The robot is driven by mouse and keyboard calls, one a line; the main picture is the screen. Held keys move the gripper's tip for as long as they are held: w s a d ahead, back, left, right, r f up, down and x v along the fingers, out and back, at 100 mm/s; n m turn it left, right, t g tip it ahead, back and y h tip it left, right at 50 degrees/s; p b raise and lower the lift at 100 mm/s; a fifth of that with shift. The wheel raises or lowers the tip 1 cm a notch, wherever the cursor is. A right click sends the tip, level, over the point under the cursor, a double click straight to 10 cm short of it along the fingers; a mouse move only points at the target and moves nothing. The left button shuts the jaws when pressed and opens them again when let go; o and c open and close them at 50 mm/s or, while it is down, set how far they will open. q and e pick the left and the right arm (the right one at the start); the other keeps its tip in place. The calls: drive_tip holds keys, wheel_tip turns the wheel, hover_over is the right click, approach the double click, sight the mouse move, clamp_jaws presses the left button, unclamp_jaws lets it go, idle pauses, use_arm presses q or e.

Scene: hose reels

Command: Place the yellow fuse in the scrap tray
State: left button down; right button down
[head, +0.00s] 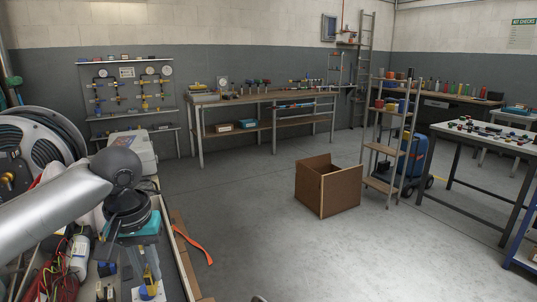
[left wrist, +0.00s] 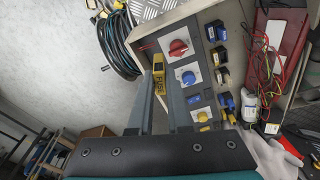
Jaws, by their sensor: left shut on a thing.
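The yellow fuse (left wrist: 158,82) is between the fingers of my left gripper (left wrist: 161,92) in the left wrist view, with lettering on its side. The gripper is shut on it, beside a panel with a red knob. In the head view my left gripper (head: 147,270) is low at the left, over the cluttered bench, and the fuse shows as a small yellow patch (head: 149,275). I cannot tell for sure which thing is the scrap tray. A red tray-like surface (left wrist: 290,28) with wires lies at the right of the left wrist view. My right gripper is not in view.
Red, blue and yellow knobs (left wrist: 177,48) and several small blue and yellow blocks (left wrist: 215,31) are close to the fingers. A white bottle (head: 79,256) and wires crowd the bench.

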use_arm(q)
drive_tip(key=s+d+f+m, duration=0.1)
drive_tip(key=s+d+m, duration=0.1)
drive_tip(key=s+d, duration=0.4)
drive_tip(key=s, duration=0.5)
drive_tip(key=shift+d+f, duration=0.3)
drive_tip(key=shift+d, duration=0.05)
